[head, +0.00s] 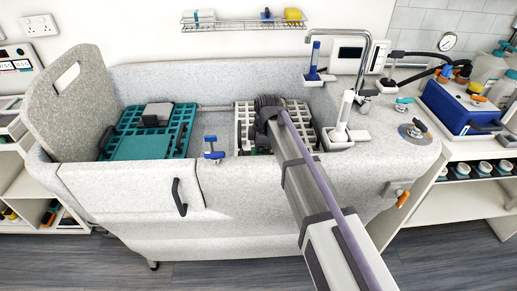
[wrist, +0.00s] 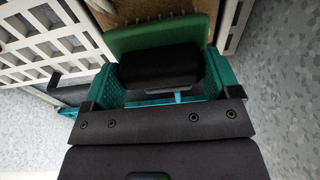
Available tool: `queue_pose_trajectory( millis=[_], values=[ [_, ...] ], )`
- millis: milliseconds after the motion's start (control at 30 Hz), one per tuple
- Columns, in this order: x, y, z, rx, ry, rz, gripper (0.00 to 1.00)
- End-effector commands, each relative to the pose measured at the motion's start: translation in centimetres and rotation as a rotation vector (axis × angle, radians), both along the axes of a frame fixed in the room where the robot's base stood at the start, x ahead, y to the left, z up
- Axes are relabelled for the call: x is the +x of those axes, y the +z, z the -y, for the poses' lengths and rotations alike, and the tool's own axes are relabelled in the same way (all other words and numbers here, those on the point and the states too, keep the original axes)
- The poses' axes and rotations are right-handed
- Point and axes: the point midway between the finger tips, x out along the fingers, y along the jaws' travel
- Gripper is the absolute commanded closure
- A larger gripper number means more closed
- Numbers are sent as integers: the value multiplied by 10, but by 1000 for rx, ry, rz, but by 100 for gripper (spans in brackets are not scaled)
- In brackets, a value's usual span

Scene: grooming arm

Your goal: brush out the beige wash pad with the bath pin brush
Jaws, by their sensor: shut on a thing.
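My gripper (wrist: 160,80) has teal fingers and is shut on the black handle of the green bath pin brush (wrist: 170,32) in the wrist view. The brush's pins point away from me, toward the beige wash pad (wrist: 234,25) at the top edge. The brush hides most of the pad, and I cannot tell whether the pins touch it. In the head view my arm reaches into the grey tub over the white grid (head: 243,112), and it hides the brush and the pad.
A teal grid (head: 130,147) with a grey block (head: 157,114) lies in the tub's left part. A blue-handled fitting (head: 212,148) stands on the front rim. A white upright handle (head: 343,110) and a tap (head: 367,50) stand to the right. A wire shelf (head: 240,24) hangs above.

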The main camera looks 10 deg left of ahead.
Motion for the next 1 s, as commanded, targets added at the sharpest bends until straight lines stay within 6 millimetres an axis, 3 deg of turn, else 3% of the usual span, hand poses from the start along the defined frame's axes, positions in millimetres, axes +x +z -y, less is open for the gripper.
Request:
queue_pose_trajectory(
  millis=[400, 767, 1000],
  values=[
    [12, -1, 62, -1, -2, 0, 36],
    [13, -1, 66, -1, -1, 0, 36],
    [19, -1, 100, -1, -4, 0, 36]
  ],
)
